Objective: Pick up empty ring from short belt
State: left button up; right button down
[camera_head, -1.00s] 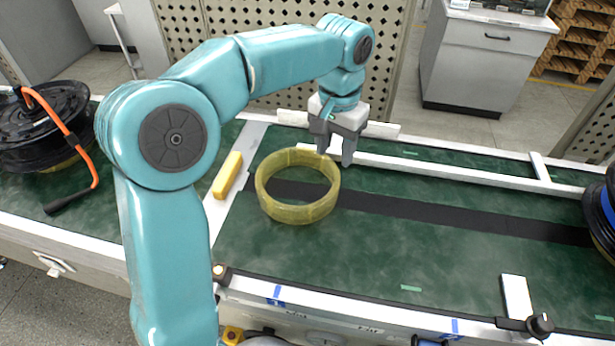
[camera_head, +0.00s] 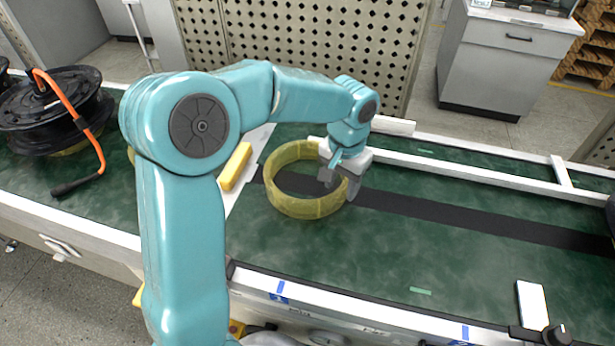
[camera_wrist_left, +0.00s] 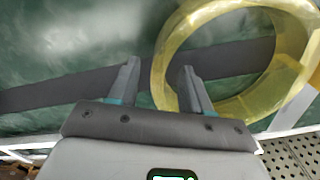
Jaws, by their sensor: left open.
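The empty ring (camera_head: 303,207) is a translucent yellow band lying on the green short belt (camera_head: 390,255) with its opening up. My left gripper (camera_head: 339,188) is open at the ring's right side. One finger appears inside the opening and the other outside the right wall. In the left wrist view the ring (camera_wrist_left: 178,38) is at upper right, and part of its wall shows between the spread fingers of the left gripper (camera_wrist_left: 158,70). I cannot tell whether the fingers touch the wall. My right gripper is not in view.
A yellow block (camera_head: 236,166) lies left of the ring. A black wheel hub (camera_head: 50,118) with an orange cable sits farther left. A white rail (camera_head: 450,171) runs behind the ring. The belt right of the ring is largely clear.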

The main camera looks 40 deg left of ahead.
pick_arm(q)
notch_tip(320, 180, down, 4)
jog(key=shift+r, duration=0.1)
grip_shut()
